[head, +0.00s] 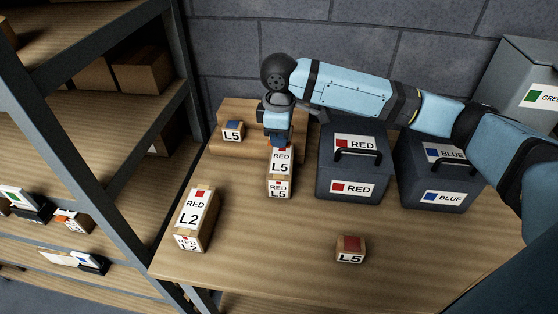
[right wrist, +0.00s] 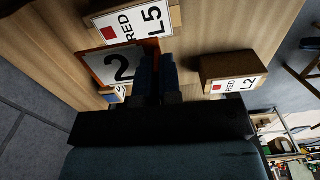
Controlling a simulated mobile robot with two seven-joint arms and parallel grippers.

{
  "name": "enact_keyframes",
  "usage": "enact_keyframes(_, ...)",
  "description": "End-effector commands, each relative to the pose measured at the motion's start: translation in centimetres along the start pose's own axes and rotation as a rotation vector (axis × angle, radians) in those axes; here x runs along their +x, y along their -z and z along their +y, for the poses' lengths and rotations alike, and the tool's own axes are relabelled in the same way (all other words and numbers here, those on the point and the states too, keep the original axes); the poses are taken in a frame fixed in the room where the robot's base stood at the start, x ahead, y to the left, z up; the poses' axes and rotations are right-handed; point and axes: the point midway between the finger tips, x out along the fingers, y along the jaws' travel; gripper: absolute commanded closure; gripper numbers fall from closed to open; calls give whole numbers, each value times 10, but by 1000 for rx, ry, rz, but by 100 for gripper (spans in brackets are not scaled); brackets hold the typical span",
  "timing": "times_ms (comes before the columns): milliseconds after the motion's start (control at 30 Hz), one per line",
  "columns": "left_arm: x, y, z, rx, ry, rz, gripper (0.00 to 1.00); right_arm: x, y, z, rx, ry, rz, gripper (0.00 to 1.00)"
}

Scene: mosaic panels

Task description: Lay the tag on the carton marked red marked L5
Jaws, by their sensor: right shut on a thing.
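The carton marked RED L5 (head: 281,187) stands near the back middle of the table; its top and front labels show, and it also appears in the right wrist view (right wrist: 155,20). My right gripper (head: 277,139) is low at the carton's back edge. In the right wrist view its fingers (right wrist: 158,75) are shut at the edge of an orange-brown-rimmed plate with a white face reading 2, which I take as the tag (right wrist: 117,66). The tag is hidden in the head view. I cannot tell whether it touches the carton. My left gripper is not in view.
A carton marked RED L2 (head: 196,218) stands front left. Dark cases marked RED (head: 331,172) and BLUE (head: 415,178) stand at right. A shelf rack (head: 112,195) is left.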

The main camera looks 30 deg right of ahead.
Motion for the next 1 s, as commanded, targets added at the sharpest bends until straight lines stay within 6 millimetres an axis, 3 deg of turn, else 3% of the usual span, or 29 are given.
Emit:
enact_keyframes(100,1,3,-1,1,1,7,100,24,0,0,1,1,-2,100)
enact_keyframes(367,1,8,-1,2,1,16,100,45,0,0,1,-1,-1,100)
enact_keyframes(600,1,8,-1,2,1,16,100,78,0,0,0,-1,-1,100)
enact_keyframes(1000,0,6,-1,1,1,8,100,84,0,0,1,0,0,100)
